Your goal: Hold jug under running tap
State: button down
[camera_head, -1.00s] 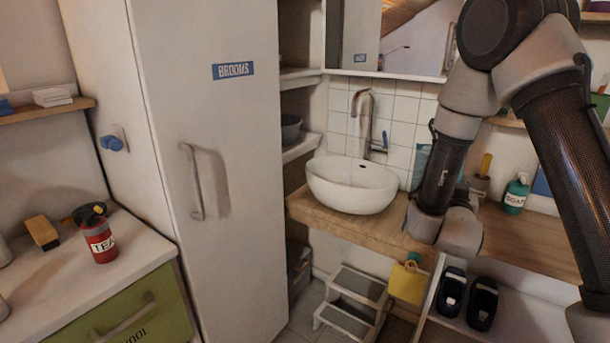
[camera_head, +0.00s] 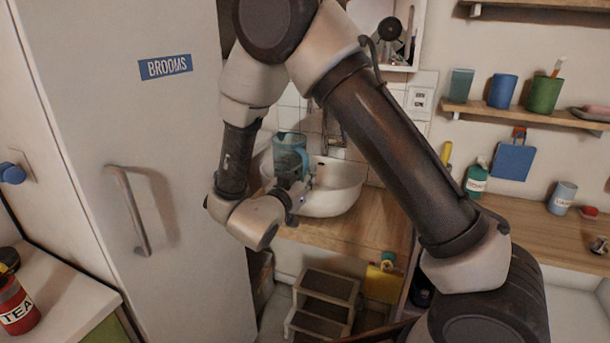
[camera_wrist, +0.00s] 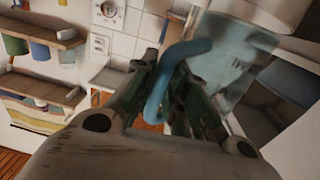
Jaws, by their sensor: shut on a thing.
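The jug (camera_head: 289,150) is see-through blue and looks upright in the head view, over the left part of the white basin (camera_head: 335,196). My gripper (camera_head: 302,186) is at the jug's lower right side. In the wrist view the fingers of my gripper (camera_wrist: 168,88) are closed around the blue jug handle (camera_wrist: 178,55), with the clear jug body (camera_wrist: 238,68) to the right. The tap (camera_head: 333,128) stands behind the basin, just right of the jug. Its spout is partly hidden, and I cannot tell whether water runs into the jug.
The tall broom cupboard (camera_head: 120,110) stands close to the left of my arm. A step stool (camera_head: 325,298) is below the wooden counter (camera_head: 345,236). A soap bottle (camera_head: 477,180) stands right on the counter, and a shelf with cups (camera_head: 503,91) hangs above.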

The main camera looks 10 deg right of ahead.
jog(key=x, duration=0.9)
jog(key=shift+w, duration=0.15)
jog(key=shift+w, duration=0.1)
dwell(0.3)
jog(key=x, duration=0.7)
jog(key=shift+w, duration=0.35)
dwell(5.5)
